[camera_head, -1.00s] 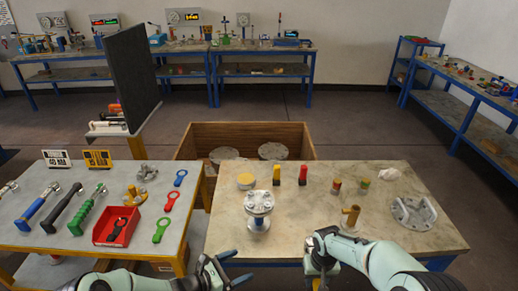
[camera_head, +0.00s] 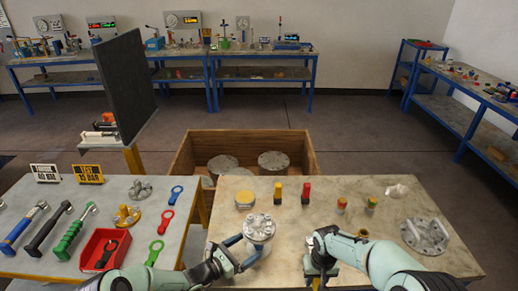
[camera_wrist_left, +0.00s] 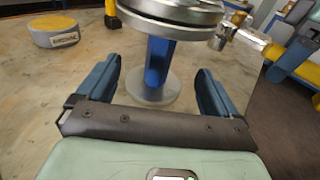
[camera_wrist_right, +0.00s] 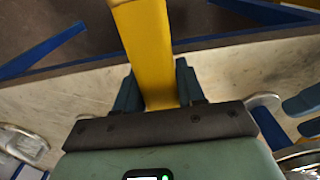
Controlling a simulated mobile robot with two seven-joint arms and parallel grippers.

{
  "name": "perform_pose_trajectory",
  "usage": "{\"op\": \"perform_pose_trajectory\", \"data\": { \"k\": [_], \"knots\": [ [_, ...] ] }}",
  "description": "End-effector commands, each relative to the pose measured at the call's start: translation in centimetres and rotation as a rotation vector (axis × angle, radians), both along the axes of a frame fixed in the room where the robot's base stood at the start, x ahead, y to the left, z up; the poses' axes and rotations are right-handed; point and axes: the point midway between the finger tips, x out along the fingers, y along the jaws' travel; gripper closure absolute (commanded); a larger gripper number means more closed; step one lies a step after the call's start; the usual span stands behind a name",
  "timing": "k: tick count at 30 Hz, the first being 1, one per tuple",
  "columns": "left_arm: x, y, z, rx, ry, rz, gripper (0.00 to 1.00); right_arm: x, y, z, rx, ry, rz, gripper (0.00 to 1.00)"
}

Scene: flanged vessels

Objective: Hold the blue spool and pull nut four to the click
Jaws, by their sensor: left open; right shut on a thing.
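The spool stands upright on the right-hand table, its round silver bolted top flange (camera_head: 259,226) facing up. In the left wrist view its blue stem (camera_wrist_left: 158,62) rises from a round silver base. My left gripper (camera_head: 251,247) is open, its fingers on either side of the blue stem with gaps showing on both sides. Several nuts ring the top flange; I cannot tell which is number four. My right gripper (camera_head: 318,268) is at the front table edge, shut on a yellow handle (camera_wrist_right: 150,50). The handle's far end is out of the right wrist view.
The left table holds wrenches (camera_head: 75,232), a red tray (camera_head: 92,250) and ring tools. A yellow round block (camera_head: 244,200), yellow and red posts, a brass fitting (camera_head: 362,234) and a grey flanged part (camera_head: 425,236) stand on the right table. A wooden crate (camera_head: 185,160) is behind.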

Motion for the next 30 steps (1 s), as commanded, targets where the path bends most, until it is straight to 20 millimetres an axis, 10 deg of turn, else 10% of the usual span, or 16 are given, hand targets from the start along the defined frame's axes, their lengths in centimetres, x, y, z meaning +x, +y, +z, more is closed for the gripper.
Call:
{"op": "perform_pose_trajectory", "data": {
  "k": [25,30],
  "knots": [
    [3.4,-4.0,-0.5,0.001,0.001,0.000,0.06,0.1,0.0,0.1,0.001,-0.003,0.000,0.98],
    [3.4,-3.9,-0.5,0.001,0.001,0.000,0.58,0.1,0.0,0.1,0.001,-0.003,0.000,0.98]
  ]
}}
